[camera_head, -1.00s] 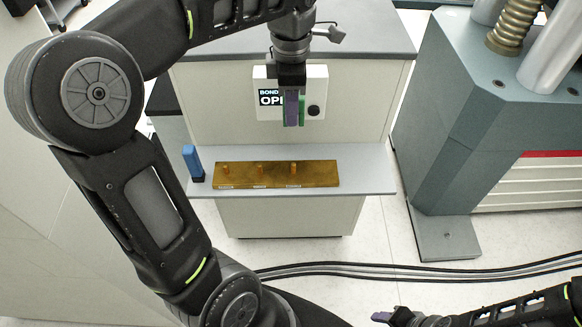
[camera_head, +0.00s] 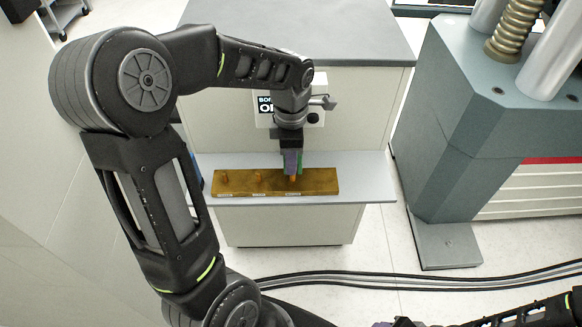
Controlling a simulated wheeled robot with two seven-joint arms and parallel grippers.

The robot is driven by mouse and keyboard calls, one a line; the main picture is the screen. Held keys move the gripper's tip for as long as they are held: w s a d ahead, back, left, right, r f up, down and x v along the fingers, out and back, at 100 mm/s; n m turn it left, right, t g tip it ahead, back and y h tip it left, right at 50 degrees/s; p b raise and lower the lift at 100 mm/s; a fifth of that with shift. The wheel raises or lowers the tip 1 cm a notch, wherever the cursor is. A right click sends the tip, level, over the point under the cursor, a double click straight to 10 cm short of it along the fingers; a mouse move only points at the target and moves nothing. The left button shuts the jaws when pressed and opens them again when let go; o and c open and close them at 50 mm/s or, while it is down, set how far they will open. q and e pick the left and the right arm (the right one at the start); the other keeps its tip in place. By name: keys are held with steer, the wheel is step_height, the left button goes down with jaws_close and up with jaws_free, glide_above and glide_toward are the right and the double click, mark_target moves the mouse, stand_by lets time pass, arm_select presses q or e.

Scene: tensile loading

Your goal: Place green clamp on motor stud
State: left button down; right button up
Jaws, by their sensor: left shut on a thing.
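My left gripper (camera_head: 292,161) points down over the right end of a brown board (camera_head: 325,181) on the grey shelf. It is shut on the green clamp (camera_head: 300,161), which shows as a thin green strip beside the purple-grey fingers. The clamp's lower end is at the right stud (camera_head: 293,179); I cannot tell whether it touches or surrounds it. The middle stud (camera_head: 258,178) and left stud (camera_head: 225,178) stand bare. The labels are too small to read, so I cannot tell which is the motor stud. My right gripper (camera_head: 390,324) is partly cut off at the bottom edge.
The grey shelf (camera_head: 367,175) is clear right of the board. A large grey-green machine (camera_head: 450,120) stands at the right. Black cables (camera_head: 420,282) cross the floor.

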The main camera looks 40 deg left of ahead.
arm_select(q)
steer(key=shift+f, duration=1.9)
steer(key=shift+f+b, duration=0.25)
steer(key=shift+b, duration=0.05)
steer(key=c, duration=1.1)
jaws_free()
steer(key=shift+r, duration=0.1)
steer(key=shift+r, duration=0.1)
step_height(320, 180, up, 12)
steer(key=shift+r+p, duration=0.1)
steer(key=shift+p, duration=0.35)
